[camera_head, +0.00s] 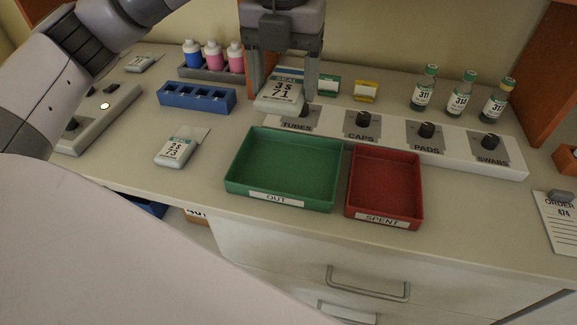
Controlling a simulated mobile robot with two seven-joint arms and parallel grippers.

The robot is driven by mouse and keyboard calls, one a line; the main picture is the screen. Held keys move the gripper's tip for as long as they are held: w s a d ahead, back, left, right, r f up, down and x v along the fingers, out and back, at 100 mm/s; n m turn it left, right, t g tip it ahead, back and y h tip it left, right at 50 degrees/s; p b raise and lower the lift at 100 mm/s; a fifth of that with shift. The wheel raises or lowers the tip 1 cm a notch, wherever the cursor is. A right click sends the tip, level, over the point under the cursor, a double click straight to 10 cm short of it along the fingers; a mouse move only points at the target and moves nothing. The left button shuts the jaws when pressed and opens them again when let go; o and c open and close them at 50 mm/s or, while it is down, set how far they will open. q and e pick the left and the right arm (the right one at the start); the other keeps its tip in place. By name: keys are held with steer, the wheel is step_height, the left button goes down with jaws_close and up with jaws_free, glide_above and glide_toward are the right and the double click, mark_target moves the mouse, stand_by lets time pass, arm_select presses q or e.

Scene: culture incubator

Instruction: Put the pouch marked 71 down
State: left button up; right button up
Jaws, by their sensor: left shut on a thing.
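The pouch marked 71 (279,103) is pale with a white label. My left gripper (285,88) reaches down from the top of the view and is shut on this pouch. The pouch is in front of the back part of the counter, behind the green tray marked OUT (234,178). It covers part of the left end of the white panel (455,157) near the TUBES label. I cannot tell whether its lower edge touches anything. My right gripper is not in view.
A pouch marked 73 (177,149) lies left of the green tray. A red SPENT tray (417,185) stands right of it. A blue rack (195,98), several bottles and vials (424,92) stand farther back. Bare counter (480,205) shows at right.

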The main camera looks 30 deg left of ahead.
arm_select(q)
steer(key=b, duration=0.2)
glide_above(285, 177)
step_height(285, 177, down, 12)
steer(key=shift+s+f, duration=0.1)
steer(key=shift+f, duration=1)
step_height(285, 177, down, 4)
steer(key=shift+r, duration=0.25)
steer(key=shift+f, duration=0.2)
steer(key=shift+f, duration=0.2)
steer(key=o, duration=1.1)
steer(key=shift+r, duration=0.1)
steer(key=shift+o, duration=0.2)
